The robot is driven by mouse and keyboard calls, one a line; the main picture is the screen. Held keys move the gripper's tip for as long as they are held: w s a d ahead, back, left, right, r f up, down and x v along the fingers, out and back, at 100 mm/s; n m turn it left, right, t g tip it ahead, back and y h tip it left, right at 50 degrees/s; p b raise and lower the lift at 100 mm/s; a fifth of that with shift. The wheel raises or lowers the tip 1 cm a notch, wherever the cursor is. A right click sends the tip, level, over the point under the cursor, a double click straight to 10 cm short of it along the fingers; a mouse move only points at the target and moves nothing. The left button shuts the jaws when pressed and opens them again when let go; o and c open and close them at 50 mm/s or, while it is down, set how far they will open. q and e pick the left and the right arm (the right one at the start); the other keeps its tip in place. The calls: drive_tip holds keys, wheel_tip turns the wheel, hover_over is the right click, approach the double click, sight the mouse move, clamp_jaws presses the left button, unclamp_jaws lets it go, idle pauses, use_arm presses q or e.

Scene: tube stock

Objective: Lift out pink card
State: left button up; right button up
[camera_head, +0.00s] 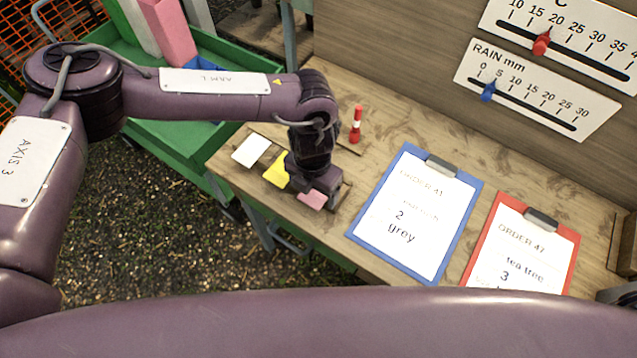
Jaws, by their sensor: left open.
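The pink card (312,200) is at the front edge of the wooden bench (335,232), at the right end of a short row of cards. A yellow card (275,171) and a white card (251,150) are to its left. My left gripper (318,192) is open and pointing down, right over the pink card. It hides part of the pink card and the edge of the yellow one. I cannot tell whether the fingers touch the pink card. My right gripper is not to be seen.
A red marker (356,125) stands behind the gripper. A blue clipboard (366,222) and a red clipboard (572,255) lie to the right. A green cart (165,150) with a pink block (168,35) is at the left. Gauge boards (540,92) are on the back wall.

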use_arm(q)
drive_tip(key=shift+f, duration=0.35)
drive_tip(key=shift+f, duration=0.1)
drive_tip(key=c, duration=1.1)
